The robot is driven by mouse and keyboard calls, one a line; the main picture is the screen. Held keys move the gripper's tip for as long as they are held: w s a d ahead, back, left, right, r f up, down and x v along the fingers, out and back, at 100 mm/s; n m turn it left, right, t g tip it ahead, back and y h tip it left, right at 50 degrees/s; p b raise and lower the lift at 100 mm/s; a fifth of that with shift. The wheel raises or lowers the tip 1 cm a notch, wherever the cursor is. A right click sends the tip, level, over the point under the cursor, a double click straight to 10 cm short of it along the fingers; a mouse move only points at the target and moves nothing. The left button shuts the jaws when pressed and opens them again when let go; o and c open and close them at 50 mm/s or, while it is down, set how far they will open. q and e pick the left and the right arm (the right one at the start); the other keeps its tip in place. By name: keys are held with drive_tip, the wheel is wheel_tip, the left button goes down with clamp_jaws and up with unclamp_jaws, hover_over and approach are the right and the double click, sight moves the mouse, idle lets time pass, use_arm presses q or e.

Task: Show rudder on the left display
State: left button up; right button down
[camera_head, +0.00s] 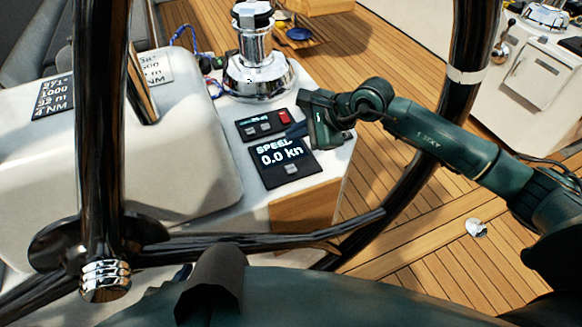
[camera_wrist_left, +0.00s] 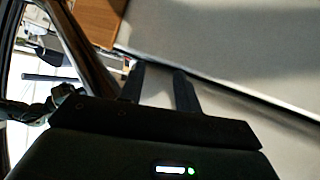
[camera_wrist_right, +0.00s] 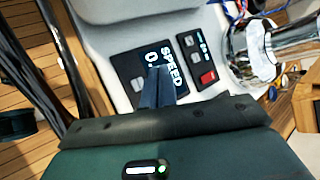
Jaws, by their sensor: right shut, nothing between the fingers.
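A black display (camera_head: 280,162) on the white console reads "SPEED 0.0 kn" and has a small grey button (camera_head: 291,169) below the text. It also shows in the right wrist view (camera_wrist_right: 135,61), partly hidden by my fingers. My right gripper (camera_head: 297,131) is shut and empty at the upper right edge of this display; I cannot tell whether it touches. Two further displays with number lines, one dark (camera_head: 53,97) and one partly hidden (camera_head: 156,68), stand farther left. My left gripper (camera_wrist_left: 160,82) is open and empty beside a pale surface.
A small control panel (camera_head: 264,125) with a red button (camera_head: 284,117) lies just behind the speed display. A chrome winch (camera_head: 257,70) stands behind it. The dark wheel rim (camera_head: 407,184) curves close below my right arm. Wooden deck (camera_head: 400,245) lies to the right.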

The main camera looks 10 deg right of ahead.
drive_tip(key=b, duration=0.3)
hover_over(296, 170)
wheel_tip(296, 170, down, 5)
drive_tip(key=shift+f, duration=0.1)
wheel_tip(296, 170, down, 2)
drive_tip(key=shift+b, duration=0.55)
drive_tip(key=shift+f+b, duration=0.45)
drive_tip(key=shift+f, duration=0.05)
use_arm(q)
drive_tip(key=shift+s+a+r+t, duration=0.1)
drive_tip(key=shift+s+a+t, duration=0.3)
drive_tip(key=shift+a+t, duration=0.5)
use_arm(e)
drive_tip(key=shift+f, duration=0.1)
use_arm(q)
drive_tip(key=shift+d, duration=0.1)
drive_tip(key=shift+w, duration=0.1)
